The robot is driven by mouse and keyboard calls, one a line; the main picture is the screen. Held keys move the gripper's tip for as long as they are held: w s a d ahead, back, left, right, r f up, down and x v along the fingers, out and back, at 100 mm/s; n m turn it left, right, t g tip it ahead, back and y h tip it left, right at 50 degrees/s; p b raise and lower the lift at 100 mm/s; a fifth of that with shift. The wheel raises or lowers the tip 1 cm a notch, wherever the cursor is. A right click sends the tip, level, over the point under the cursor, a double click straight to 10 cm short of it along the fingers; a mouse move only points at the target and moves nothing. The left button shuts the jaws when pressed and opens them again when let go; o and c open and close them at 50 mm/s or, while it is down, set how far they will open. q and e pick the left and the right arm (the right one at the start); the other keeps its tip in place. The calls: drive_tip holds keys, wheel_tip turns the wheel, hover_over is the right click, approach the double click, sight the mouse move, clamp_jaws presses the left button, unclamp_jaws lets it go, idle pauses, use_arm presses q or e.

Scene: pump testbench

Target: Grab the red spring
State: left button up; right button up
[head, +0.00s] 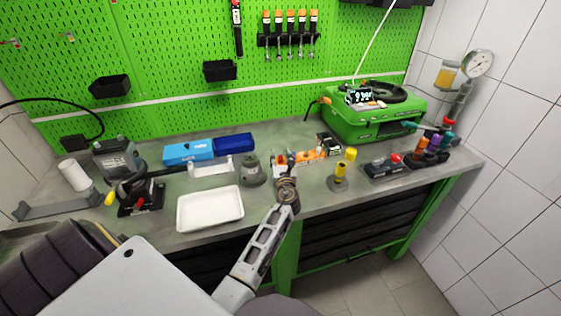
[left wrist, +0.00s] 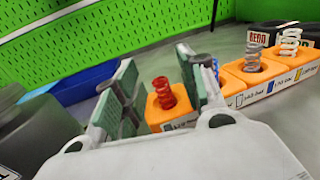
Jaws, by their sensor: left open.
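The red spring (left wrist: 163,92) stands upright in an orange holder block (left wrist: 168,113) in the left wrist view. My left gripper (left wrist: 162,82) is open, with one green-padded finger on each side of the red spring in the picture. Whether the fingers touch the spring cannot be told. In the head view my left gripper (head: 283,163) is over the bench at the left end of the orange spring holder (head: 312,155). The red spring cannot be made out there. My right gripper is not in view.
A grey spring (left wrist: 253,57) and a whitish spring (left wrist: 289,40) stand in blocks to the right; a blue one is mostly hidden behind the right finger.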

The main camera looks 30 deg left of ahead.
use_arm(q)
drive_tip(key=shift+w+a, duration=0.25)
drive_tip(key=shift+w, duration=0.05)
drive_tip(key=c, duration=0.8)
clamp_jaws()
drive_tip(key=shift+r, duration=0.1)
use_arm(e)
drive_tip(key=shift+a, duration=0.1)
